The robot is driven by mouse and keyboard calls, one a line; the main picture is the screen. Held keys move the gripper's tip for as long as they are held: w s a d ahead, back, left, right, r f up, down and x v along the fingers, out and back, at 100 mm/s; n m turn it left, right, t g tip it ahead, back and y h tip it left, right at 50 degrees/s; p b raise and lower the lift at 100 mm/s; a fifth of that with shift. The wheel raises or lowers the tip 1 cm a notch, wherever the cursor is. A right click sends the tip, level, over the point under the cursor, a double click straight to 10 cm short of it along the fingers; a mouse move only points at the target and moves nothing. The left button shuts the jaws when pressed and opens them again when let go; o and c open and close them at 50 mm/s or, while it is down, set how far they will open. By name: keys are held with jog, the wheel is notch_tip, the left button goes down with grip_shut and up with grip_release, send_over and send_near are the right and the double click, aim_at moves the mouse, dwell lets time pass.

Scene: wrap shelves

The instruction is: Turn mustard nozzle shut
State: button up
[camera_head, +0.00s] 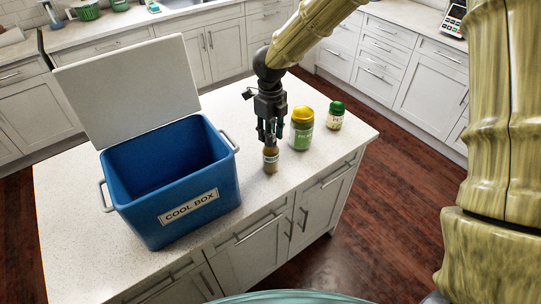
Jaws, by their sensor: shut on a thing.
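A small brownish-yellow bottle with a pale label, which looks like the mustard (271,161), stands upright on the white island top. My gripper (270,140) points straight down over it, with its fingers shut on the bottle's top. The nozzle is hidden between the fingers, so I cannot see how it is turned.
A blue cool box (188,206) with its white lid (128,88) raised stands open to the left. A green jar with a yellow lid (301,130) is close at the right of my gripper. A smaller jar with a green lid (336,116) stands farther right, near the island's (330,152) edge.

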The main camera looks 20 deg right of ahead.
dwell(0.3)
jog(key=shift+m, duration=1)
jog(key=o, duration=0.6)
jog(key=shift+o, duration=0.2)
jog(key=shift+r, duration=0.15)
jog(key=shift+r+p, duration=3.2)
jog(key=shift+r, duration=0.2)
